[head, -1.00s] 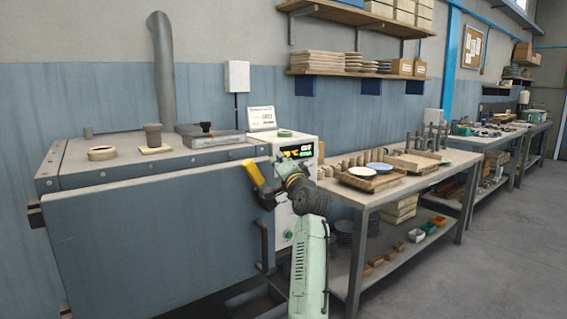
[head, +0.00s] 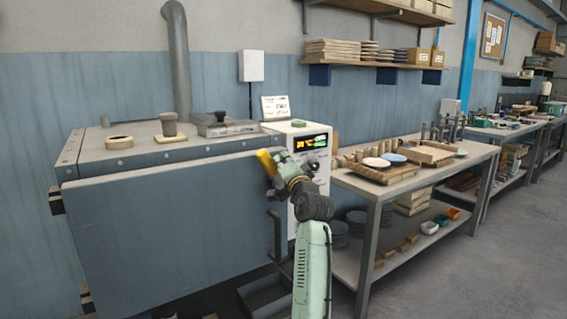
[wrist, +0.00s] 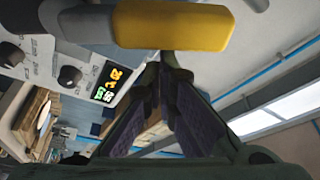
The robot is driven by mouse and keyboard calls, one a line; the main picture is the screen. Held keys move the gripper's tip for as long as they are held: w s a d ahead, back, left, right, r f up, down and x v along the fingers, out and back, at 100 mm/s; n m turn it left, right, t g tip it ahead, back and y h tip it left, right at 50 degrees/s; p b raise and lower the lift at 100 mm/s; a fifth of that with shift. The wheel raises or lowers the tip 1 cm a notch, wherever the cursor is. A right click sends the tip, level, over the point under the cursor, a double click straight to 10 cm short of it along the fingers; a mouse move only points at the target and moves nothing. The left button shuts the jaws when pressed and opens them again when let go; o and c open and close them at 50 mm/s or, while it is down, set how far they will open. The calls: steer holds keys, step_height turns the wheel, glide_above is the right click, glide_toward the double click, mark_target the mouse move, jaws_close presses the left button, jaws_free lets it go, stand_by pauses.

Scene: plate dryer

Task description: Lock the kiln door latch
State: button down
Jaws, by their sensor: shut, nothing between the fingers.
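The kiln (head: 130,142) is a large grey box at the left, with its broad blue-grey door (head: 170,225) facing me. The door looks closed or nearly so; I cannot tell whether it is fully seated. The yellow latch handle (head: 265,161) is tilted at the door's upper right corner. In the wrist view the latch handle (wrist: 170,25) lies across the top, just beyond my fingertips. My gripper (head: 279,163) is at the handle's right side. In the wrist view my gripper (wrist: 166,58) has its fingers together and empty. I cannot tell whether they touch the handle.
A control box (head: 303,150) with a lit display stands right of the door. A dark door pull (head: 275,235) is below the latch. A workbench (head: 440,165) with plates and trays stands at the right. The floor (head: 490,270) at lower right is clear.

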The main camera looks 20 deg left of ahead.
mark_target(271, 166)
steer(key=shift+s+a+f+n+b, duration=0.15)
steer(key=shift+s+a+n+b, duration=0.05)
steer(key=shift+n+b, duration=0.2)
steer(key=n+b, duration=0.1)
steer(key=b, duration=0.1)
steer(key=s+a+f+n+y+b, duration=0.1)
steer(key=n+b, duration=0.1)
steer(key=s+n+y+b, duration=0.1)
steer(key=b, duration=0.1)
steer(key=shift+s+a+f+n, duration=0.1)
steer(key=shift+a+f+n, duration=0.2)
steer(key=shift+a+f, duration=0.1)
steer(key=n+b, duration=0.1)
steer(key=b, duration=0.1)
steer(key=s+f+n+g+y+b, duration=0.1)
steer(key=n+b, duration=0.1)
steer(key=shift+s+a+f+n, duration=0.1)
steer(key=shift+a+n, duration=0.2)
steer(key=shift+a, duration=0.1)
steer(key=n+b, duration=0.1)
steer(key=s+a+f+n+y+b, duration=0.1)
steer(key=n+b, duration=0.1)
steer(key=f+n+g+b, duration=0.1)
steer(key=shift+s+a+n+y+b, duration=0.15)
steer(key=shift+s+n+y+b, duration=0.15)
steer(key=shift+y, duration=0.1)
steer(key=shift+f, duration=0.2)
